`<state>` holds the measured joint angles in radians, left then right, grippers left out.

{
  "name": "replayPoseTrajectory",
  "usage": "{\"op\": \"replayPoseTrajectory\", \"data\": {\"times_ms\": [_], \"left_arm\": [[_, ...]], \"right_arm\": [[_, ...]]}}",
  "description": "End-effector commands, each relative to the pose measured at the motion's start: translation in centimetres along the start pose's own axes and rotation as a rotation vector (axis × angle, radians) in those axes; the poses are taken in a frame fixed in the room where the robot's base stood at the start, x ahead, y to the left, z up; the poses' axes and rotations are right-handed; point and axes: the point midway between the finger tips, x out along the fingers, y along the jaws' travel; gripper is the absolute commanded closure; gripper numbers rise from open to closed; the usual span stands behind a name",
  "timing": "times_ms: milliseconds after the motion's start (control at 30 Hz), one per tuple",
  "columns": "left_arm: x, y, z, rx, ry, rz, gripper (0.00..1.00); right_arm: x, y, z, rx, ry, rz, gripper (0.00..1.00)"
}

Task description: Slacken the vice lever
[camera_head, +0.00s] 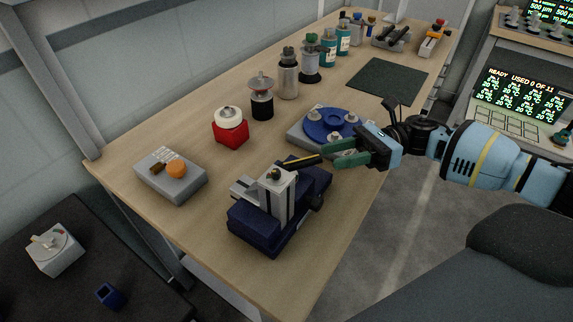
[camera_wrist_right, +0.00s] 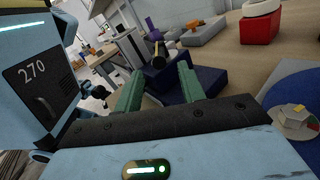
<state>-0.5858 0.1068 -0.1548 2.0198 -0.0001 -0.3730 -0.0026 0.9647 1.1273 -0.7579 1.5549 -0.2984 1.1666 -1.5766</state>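The vice (camera_head: 264,228) has a dark blue body and upright light grey jaws, and stands near the table's front edge. Its lever (camera_head: 302,162), a dark bar with a yellow stripe, sticks out from the top toward the right. My right gripper (camera_head: 332,153) has green fingers and is open just right of the lever's tip. In the right wrist view the lever's round dark end (camera_wrist_right: 159,61) shows ahead, between the lines of the two spread fingers (camera_wrist_right: 160,80). The lever looks ungripped; the exact gap is hard to judge. My left gripper is not in view.
A grey box with a blue round plate (camera_head: 325,124) stands just behind the gripper. A red block with a white ring (camera_head: 231,132) and a grey box with an orange knob (camera_head: 177,169) stand left. Bottles line the back; a dark green mat (camera_head: 388,81) lies bare.

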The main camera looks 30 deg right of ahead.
Motion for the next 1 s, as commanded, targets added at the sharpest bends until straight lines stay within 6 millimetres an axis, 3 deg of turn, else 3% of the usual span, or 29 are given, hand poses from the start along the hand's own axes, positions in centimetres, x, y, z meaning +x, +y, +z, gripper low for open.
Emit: {"op": "replayPoseTrajectory", "data": {"times_ms": [367, 800, 1000], "left_arm": [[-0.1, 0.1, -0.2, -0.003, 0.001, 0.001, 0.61], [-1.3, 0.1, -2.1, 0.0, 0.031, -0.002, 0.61], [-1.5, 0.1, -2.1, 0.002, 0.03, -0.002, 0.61]], "right_arm": [[0.6, 0.0, 0.2, -0.004, 0.007, 0.005, 0.6], [6.5, 0.1, 0.4, -0.007, 0.006, 0.005, 0.6], [7.8, 0.1, 0.2, -0.006, 0.007, 0.004, 0.6]]}}
